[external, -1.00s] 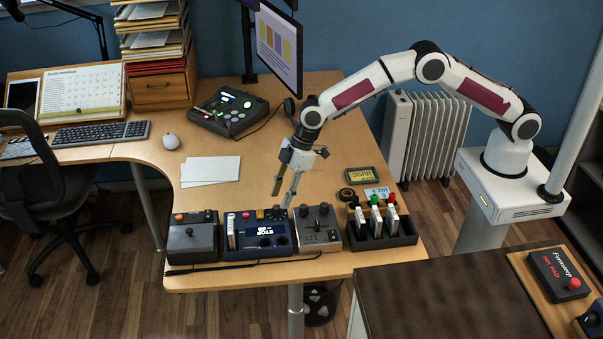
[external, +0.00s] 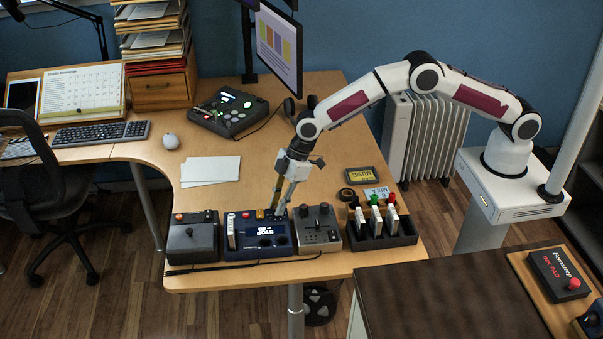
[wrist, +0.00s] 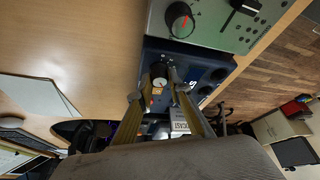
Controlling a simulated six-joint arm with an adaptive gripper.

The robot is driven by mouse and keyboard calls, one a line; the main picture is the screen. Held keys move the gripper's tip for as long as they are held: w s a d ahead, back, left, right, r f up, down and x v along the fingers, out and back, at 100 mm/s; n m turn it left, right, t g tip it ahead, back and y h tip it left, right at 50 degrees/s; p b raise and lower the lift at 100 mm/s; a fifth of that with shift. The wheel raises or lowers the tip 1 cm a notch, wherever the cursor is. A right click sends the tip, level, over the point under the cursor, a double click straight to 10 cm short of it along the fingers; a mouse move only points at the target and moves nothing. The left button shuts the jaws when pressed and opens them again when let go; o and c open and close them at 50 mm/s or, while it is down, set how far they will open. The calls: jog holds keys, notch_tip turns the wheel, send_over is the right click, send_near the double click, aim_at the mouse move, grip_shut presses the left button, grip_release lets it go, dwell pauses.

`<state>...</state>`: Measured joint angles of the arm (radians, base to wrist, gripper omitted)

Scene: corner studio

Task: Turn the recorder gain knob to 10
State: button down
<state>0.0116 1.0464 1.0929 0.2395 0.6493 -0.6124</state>
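The recorder (external: 258,248) is a dark blue box with a lit display reading "STOP", on the near part of the wooden desk. It also shows in the wrist view (wrist: 190,58). A dark round knob with a pale face (wrist: 160,73), seemingly the gain knob, stands at its end; its scale is too small to read. In the external view my fingers hide most of it. My gripper (external: 279,212) points down at the recorder's back right corner. In the wrist view its fingers (wrist: 157,92) look open, one on each side of the knob. I cannot tell whether they touch it.
A grey mixer (external: 317,236) with knobs stands close on the recorder's right, and a grey box (external: 193,243) on its left. A dark rack (external: 383,237) with coloured-top items is further right. Paper sheets (external: 210,170) lie behind.

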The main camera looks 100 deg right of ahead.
jog(key=shift+m+h, duration=0.3)
jog(key=shift+m, duration=0.5)
jog(key=shift+a+m+h, duration=0.15)
jog(key=shift+m+h, duration=0.25)
jog(key=shift+m, duration=0.7)
jog(key=shift+m+h, duration=0.4)
jog(key=shift+m, duration=0.7)
jog(key=shift+m+h, duration=0.3)
jog(key=shift+m, duration=0.2)
jog(key=c, duration=1.9)
grip_release()
jog(key=shift+r, duration=0.15)
jog(key=shift+v, duration=5.9)
jog(key=shift+s, duration=0.15)
